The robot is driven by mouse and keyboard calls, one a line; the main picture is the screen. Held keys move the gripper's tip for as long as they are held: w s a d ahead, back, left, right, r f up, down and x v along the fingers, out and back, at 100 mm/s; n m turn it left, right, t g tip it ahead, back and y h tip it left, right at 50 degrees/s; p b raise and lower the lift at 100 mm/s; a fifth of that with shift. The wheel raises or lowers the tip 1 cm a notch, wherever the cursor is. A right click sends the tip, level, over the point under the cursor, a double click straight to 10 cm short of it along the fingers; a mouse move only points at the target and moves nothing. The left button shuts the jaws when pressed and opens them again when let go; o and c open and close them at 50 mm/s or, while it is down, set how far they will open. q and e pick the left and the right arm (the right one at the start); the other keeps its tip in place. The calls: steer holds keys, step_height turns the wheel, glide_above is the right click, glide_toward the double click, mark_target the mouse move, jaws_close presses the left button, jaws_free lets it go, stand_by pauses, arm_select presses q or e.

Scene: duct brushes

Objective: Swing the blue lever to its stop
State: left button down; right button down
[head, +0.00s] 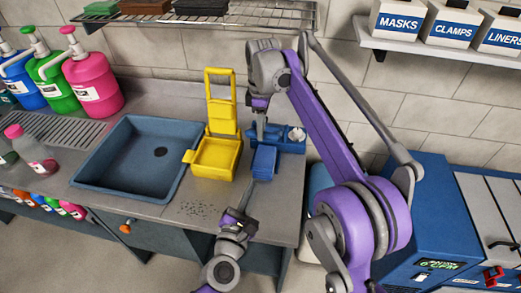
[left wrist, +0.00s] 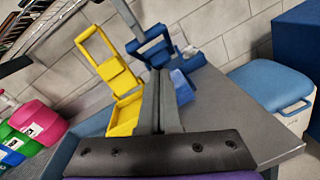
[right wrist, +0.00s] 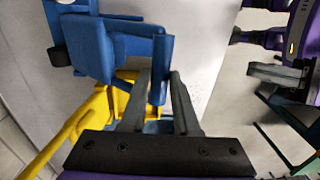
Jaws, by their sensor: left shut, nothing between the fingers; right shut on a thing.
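The blue lever fixture (head: 291,146) stands at the right end of the counter, with a blue block (head: 264,161) at its front. My right gripper (head: 262,138) reaches down from above and is shut on a blue upright part, which I take to be the blue lever (right wrist: 158,72); it shows between the fingers in the right wrist view. The fixture also shows in the left wrist view (left wrist: 151,47). My left gripper (head: 254,184) is shut and empty, just in front of the blue block. I cannot tell whether its tips touch the block.
A yellow wringer-like stand (head: 216,158) is close on the left of the fixture. A blue sink (head: 137,163) lies further left, with pump bottles (head: 93,84) beyond. A wire shelf (head: 255,15) hangs above. A blue machine (head: 425,215) stands at the right.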

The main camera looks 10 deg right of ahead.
steer(key=shift+w+d+f, duration=0.2)
steer(key=shift+w+d, duration=0.05)
arm_select(q)
steer(key=w+d+n, duration=0.2)
steer(key=w+n, duration=0.1)
steer(key=w, duration=0.3)
steer(key=w+d+r+n+t+y, duration=0.1)
steer(key=w+d+n, duration=0.1)
steer(key=w, duration=0.3)
steer(key=shift+w+r+n+y, duration=0.15)
steer(key=shift+w+n+y, duration=0.2)
steer(key=shift+n, duration=0.25)
steer(key=shift+w, duration=0.1)
